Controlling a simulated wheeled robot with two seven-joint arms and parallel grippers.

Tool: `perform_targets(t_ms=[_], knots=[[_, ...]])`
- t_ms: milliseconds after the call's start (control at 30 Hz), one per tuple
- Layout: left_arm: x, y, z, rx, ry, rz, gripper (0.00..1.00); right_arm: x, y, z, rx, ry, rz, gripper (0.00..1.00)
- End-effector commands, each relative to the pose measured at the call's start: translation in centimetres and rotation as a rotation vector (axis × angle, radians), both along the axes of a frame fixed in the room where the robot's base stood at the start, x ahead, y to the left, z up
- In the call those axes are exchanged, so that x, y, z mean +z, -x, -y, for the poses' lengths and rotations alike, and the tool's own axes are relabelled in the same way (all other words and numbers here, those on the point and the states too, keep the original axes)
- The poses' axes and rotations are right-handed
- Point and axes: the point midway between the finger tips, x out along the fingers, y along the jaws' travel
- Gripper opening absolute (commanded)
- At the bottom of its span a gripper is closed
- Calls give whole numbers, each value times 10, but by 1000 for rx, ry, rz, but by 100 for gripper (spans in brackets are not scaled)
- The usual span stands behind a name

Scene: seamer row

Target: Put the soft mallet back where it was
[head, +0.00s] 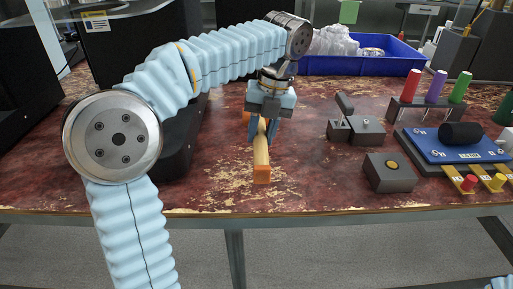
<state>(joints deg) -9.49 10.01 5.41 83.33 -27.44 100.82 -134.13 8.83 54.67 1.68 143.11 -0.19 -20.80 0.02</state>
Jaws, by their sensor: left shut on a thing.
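My left gripper (264,138) points down over the worn red bench top and is shut on a tan, wooden-looking bar with an orange end, which I take to be the soft mallet (261,160). The orange end faces the bench's front edge. The fingers hide its middle, and a bit of orange shows behind them. I cannot tell whether it touches the bench or is held just above it.
Dark grey blocks (389,173) stand right of the gripper. Further right are a blue plate (420,146) bearing a black cylinder (461,133), and a rack (408,112) with red, purple and green pegs. A blue bin (400,58) stands behind. The bench front (330,197) is clear.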

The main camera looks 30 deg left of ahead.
Motion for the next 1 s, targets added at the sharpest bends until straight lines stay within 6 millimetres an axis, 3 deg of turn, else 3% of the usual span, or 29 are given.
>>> perform_targets(t_ms=[267,533,967,1000], knots=[[-24,-14,-13,1,0,0,0,-3,0,0,0,0,0,43],[-64,-22,-21,0,-1,1,0,-10,0,0,-1,1,0,43],[-70,-22,-21,0,0,1,0,-10,0,0,-1,1,0,43],[-69,-22,-21,0,0,0,37,-10,0,0,-1,1,0,43]])
